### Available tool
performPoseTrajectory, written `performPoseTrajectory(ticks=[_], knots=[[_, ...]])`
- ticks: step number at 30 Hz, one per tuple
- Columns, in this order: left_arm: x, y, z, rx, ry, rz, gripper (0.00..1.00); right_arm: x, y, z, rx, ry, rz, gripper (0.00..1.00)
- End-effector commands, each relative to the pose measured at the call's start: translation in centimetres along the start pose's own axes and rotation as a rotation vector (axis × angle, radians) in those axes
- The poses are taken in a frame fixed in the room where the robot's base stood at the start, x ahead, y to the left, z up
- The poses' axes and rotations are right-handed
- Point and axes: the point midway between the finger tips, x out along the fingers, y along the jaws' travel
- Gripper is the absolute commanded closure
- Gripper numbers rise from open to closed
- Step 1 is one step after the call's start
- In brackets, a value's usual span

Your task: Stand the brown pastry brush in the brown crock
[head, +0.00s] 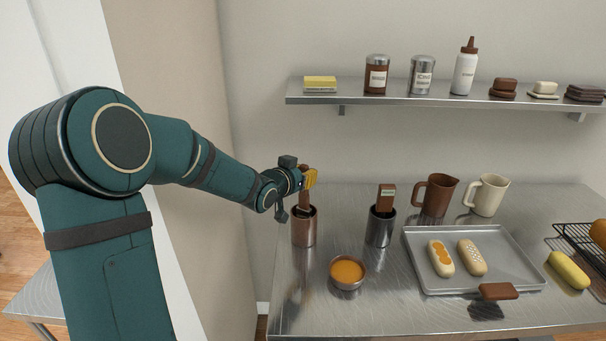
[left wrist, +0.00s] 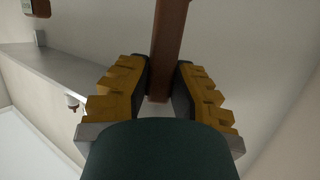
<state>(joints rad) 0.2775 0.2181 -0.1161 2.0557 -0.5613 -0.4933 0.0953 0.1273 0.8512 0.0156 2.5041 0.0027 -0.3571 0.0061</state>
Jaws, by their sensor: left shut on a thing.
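The brown crock (head: 304,230) stands on the steel counter at the left, with a coppery brown metallic wall. My left gripper (head: 309,180) is just above its mouth and shut on the brown pastry brush (head: 303,201). The brush is roughly upright, and its lower part appears to be within the crock's mouth. Whether it touches the bottom is hidden. In the left wrist view the brush's brown handle (left wrist: 168,45) lies between the yellow fingers of my left gripper (left wrist: 160,95). My right gripper is not in view.
A grey crock (head: 380,229) holding a brown-topped utensil (head: 387,197) stands close to the right. A bowl of orange glaze (head: 347,272) is in front. A tray (head: 415,262) with pastries and two jugs are farther right. A wall shelf (head: 340,99) holds several items.

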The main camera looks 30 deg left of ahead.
Motion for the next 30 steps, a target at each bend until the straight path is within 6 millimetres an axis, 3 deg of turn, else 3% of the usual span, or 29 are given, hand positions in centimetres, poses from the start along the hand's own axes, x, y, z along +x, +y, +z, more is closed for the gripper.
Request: performPoseTrajectory(ticks=[30], knots=[[1.4, 0.0, 4.5, 0.000, 0.000, 0.000, 1.00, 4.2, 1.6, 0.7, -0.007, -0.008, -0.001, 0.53]])
